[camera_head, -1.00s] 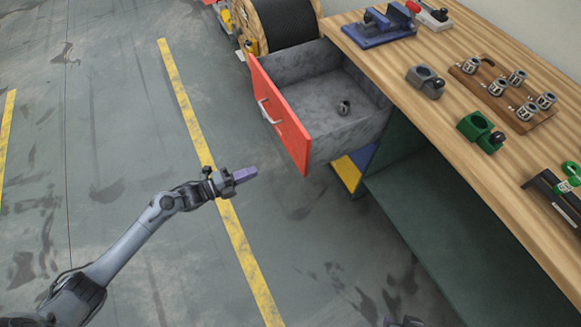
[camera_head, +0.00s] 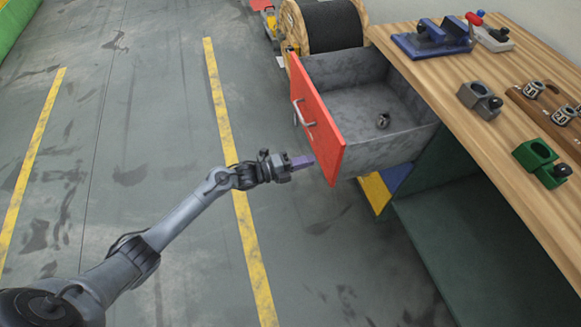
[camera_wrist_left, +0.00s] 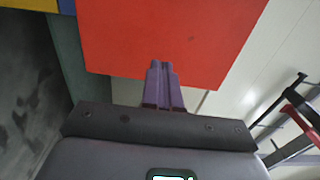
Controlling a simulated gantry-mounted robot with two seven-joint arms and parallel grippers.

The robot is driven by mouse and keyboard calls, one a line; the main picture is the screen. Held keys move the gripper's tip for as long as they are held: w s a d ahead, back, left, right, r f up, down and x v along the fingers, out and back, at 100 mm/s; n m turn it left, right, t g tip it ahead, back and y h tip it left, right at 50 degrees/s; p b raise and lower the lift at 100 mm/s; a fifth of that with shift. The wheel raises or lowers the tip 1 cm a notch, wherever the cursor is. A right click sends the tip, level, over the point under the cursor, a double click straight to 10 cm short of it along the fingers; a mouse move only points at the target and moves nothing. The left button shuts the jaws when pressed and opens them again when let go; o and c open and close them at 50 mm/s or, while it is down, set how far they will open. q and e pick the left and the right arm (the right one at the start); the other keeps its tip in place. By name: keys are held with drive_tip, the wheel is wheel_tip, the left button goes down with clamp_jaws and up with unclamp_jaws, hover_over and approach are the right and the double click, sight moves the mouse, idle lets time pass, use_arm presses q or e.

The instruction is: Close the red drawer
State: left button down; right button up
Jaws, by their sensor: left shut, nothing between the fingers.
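The red drawer (camera_head: 318,122) is pulled out from the workbench, with its red front facing left and a silver handle (camera_head: 303,113) on it. Its grey inside (camera_head: 350,97) shows and holds a small dark metal part (camera_head: 382,121). My left gripper (camera_head: 309,161) is shut and empty, close to the lower near part of the drawer front. In the left wrist view the purple fingers (camera_wrist_left: 163,68) are together and overlap the red front (camera_wrist_left: 170,35). I cannot tell whether they touch it. My right gripper is not in view.
The wooden workbench top (camera_head: 455,95) carries a blue vise (camera_head: 432,40), a grey clamp part (camera_head: 480,99) and a green one (camera_head: 540,162). A cable reel (camera_head: 325,25) stands behind the drawer. The floor left of the drawer is clear.

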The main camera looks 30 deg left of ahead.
sight(328, 156)
use_arm(q)
drive_tip(key=shift+b+x, duration=0.65)
drive_tip(key=shift+x, duration=1.5)
